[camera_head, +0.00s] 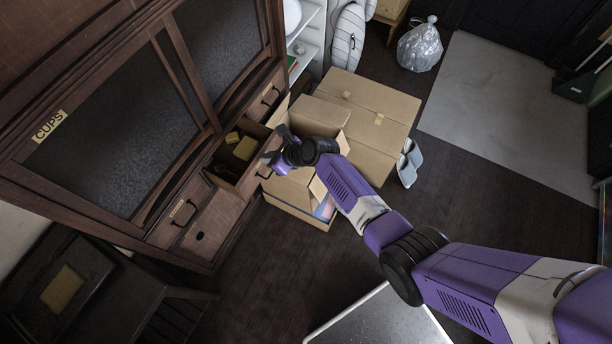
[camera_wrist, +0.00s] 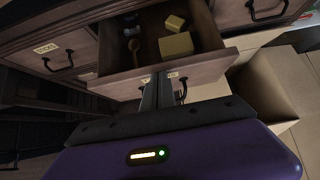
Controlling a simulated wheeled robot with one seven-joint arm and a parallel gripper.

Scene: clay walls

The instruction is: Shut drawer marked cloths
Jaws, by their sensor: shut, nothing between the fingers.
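An open drawer (camera_head: 226,172) sticks out of the dark wooden cabinet, with yellow blocks inside. In the wrist view its wooden front (camera_wrist: 210,68) lies just ahead of my gripper (camera_wrist: 160,82). A small label by the fingers is partly hidden and too small to read, so I cannot confirm the word cloths. A dark handle (camera_wrist: 181,90) shows just right of the fingers. My gripper (camera_head: 270,158) is shut and empty at the drawer front; I cannot tell whether it touches. Inside lie two yellow blocks (camera_wrist: 176,44), a wooden spoon and a dark item.
A closed drawer with an unreadable label (camera_wrist: 47,48) sits left of the open one. Cardboard boxes (camera_head: 370,110) stand close on the right, one open below the drawer. Slippers (camera_head: 409,162) lie beyond them. The dark floor (camera_head: 270,260) in front is clear.

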